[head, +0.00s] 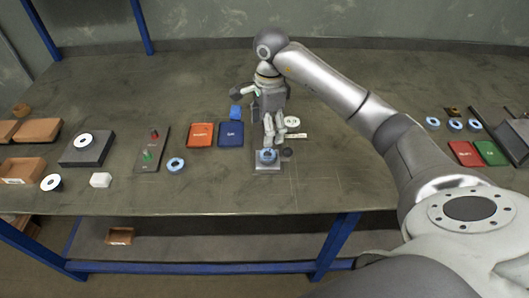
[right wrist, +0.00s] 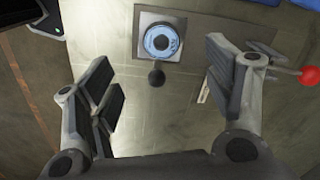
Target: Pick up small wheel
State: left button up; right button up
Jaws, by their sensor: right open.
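A small blue-rimmed wheel (head: 268,155) with a dark centre lies on a square grey plate (head: 262,167) near the table's front edge. In the right wrist view the wheel (right wrist: 162,42) sits flat on the plate (right wrist: 143,24), at the top between my fingers. A finger partly covers the wheel in the head view. My left gripper is not in view.
A dark round knob (head: 287,152) stands beside the plate. Red (head: 201,134) and blue (head: 231,133) boxes lie to its left, with another blue-rimmed wheel (head: 176,164) farther left. More wheels (head: 433,123) lie at the right.

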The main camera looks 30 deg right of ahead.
jog(key=p, duration=0.1)
send_over(268, 151)
jog(key=s, duration=0.1)
notch_tip(268, 151, down, 5)
jog(key=shift+s+a+f, duration=0.1)
jog(key=shift+a, duration=0.05)
jog(key=shift+a+f+p, duration=0.1)
jog(key=shift+f+p, duration=0.35)
jog(key=shift+p, duration=0.15)
notch_tip(268, 151, down, 4)
jog(key=shift+a+r+p, duration=0.1)
jog(key=shift+r+p, duration=0.15)
jog(key=shift+p, duration=0.5)
jog(key=shift+f, duration=0.45)
jog(key=shift+c, duration=0.2)
jog(key=c, duration=1.1)
